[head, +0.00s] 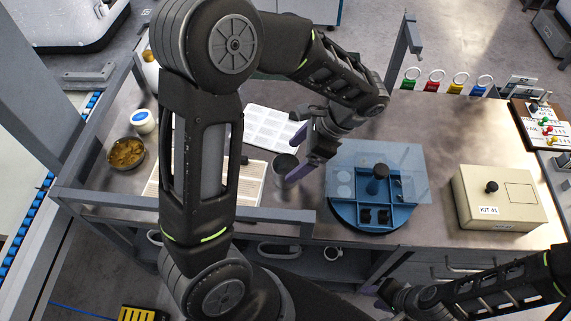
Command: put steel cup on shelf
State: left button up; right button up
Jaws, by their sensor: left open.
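The steel cup (286,166) is a small dark grey cylinder standing on the table near the middle. My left gripper (291,163) is open at the cup, with its purple fingers pointing left toward it. One finger shows on the near side of the cup and one on the far side; I cannot tell whether they touch it. A shelf (305,262) lies below the front of the tabletop and holds white mugs. My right gripper (377,296) is low at the front right, partly hidden by its arm; its opening cannot be made out.
A blue tray (343,213) with a clear cover stands right of the cup. A beige kit box (497,198) is further right. A brown bowl (126,153) and a white jar (142,121) stand at the left. A grey rail (270,214) borders the table's front left.

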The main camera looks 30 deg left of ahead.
pick_arm(q)
jog(key=v, duration=0.4)
jog(key=shift+d+r, duration=0.1)
jog(key=shift+o, duration=0.5)
